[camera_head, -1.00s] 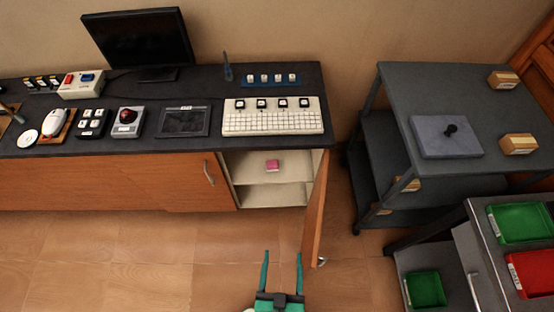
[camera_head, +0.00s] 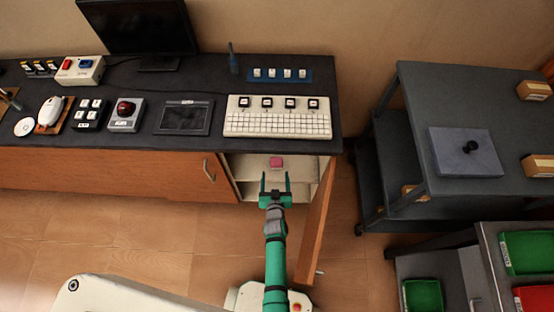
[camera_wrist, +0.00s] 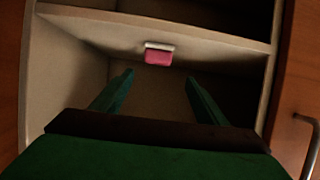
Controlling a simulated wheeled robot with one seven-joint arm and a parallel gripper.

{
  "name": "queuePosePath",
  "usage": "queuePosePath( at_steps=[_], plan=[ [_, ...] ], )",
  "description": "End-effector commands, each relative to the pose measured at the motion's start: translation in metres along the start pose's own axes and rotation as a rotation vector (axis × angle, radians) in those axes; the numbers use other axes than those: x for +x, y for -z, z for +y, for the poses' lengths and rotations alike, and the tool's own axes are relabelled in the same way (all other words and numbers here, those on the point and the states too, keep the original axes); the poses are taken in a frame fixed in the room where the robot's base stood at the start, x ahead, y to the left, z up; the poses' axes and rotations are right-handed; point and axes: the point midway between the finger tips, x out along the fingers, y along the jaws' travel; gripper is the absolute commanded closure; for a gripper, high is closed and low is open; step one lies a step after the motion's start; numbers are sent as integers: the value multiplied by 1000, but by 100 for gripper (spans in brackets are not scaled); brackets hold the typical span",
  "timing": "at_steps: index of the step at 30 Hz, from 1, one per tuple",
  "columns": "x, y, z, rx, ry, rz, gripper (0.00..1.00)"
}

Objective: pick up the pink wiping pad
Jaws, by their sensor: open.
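The pink wiping pad (camera_head: 276,162) lies on the upper shelf inside the open cabinet under the counter. My gripper (camera_head: 275,178) is at the cabinet opening, just in front of the pad, open and empty. In the wrist view its two green fingers (camera_wrist: 157,84) are spread, with the pad ahead between their lines and apart from them.
The cabinet shelf (camera_wrist: 220,58) has side walls close by. The open wooden door (camera_head: 316,225) stands to the right of my arm. The counter (camera_head: 215,88) above holds a keyboard panel (camera_head: 277,117). A grey cart (camera_head: 430,90) stands at the right.

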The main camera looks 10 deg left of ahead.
Motion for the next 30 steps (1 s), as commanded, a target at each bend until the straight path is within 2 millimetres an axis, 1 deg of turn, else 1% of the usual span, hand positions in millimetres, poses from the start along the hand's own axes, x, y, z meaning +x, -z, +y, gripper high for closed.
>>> queuePosePath(
  at_steps=[10,13,20,26,30],
  plan=[
    [44,1,3,2,-4,0,33],
    [53,0,3,2,-5,-1,33],
    [64,0,2,1,-2,0,33],
    [88,-3,7,4,-4,0,33],
    [102,-4,6,2,-1,-1,33]
  ],
)
